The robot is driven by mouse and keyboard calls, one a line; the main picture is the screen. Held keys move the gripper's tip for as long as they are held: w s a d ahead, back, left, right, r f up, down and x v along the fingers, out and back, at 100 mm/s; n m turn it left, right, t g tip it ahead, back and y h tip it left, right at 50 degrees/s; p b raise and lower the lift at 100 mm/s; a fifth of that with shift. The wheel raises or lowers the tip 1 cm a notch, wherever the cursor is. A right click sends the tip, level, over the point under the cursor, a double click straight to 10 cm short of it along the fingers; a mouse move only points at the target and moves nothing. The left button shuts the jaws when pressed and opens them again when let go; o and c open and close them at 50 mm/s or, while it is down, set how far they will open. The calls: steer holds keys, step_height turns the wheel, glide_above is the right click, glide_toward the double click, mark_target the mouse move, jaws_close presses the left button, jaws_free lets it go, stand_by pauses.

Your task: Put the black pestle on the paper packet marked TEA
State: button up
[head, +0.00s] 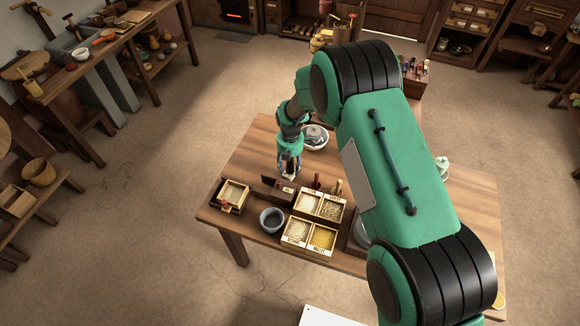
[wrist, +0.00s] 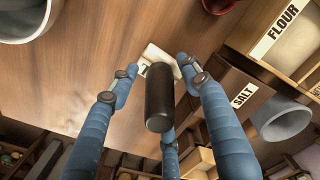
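The black pestle (wrist: 160,98) stands lengthwise between the three blue fingers of my gripper (wrist: 158,80) in the wrist view. The fingers are closed in around it, and my gripper looks shut on it. A pale paper packet (wrist: 152,54) lies just beyond the pestle's far end, with part of a dark letter visible. The pestle and a fingertip hide the rest of the packet. I cannot tell whether pestle and packet touch. In the head view my gripper (head: 289,172) points down over the left part of the table; the pestle is not clear there.
On the wooden table (head: 243,167), a grey mortar (head: 272,221), a small wooden box (head: 233,194) and labelled grain boxes (head: 310,236) stand nearer the front. A white bowl (head: 316,139) is behind my gripper. The SALT box (wrist: 232,84) stands close right of my fingers. The table's left back is clear.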

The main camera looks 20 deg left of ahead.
steer(key=shift+r, duration=0.1)
step_height(320, 180, up, 12)
steer(key=shift+r+p, duration=0.1)
steer(key=shift+p, duration=0.65)
stand_by(0.5)
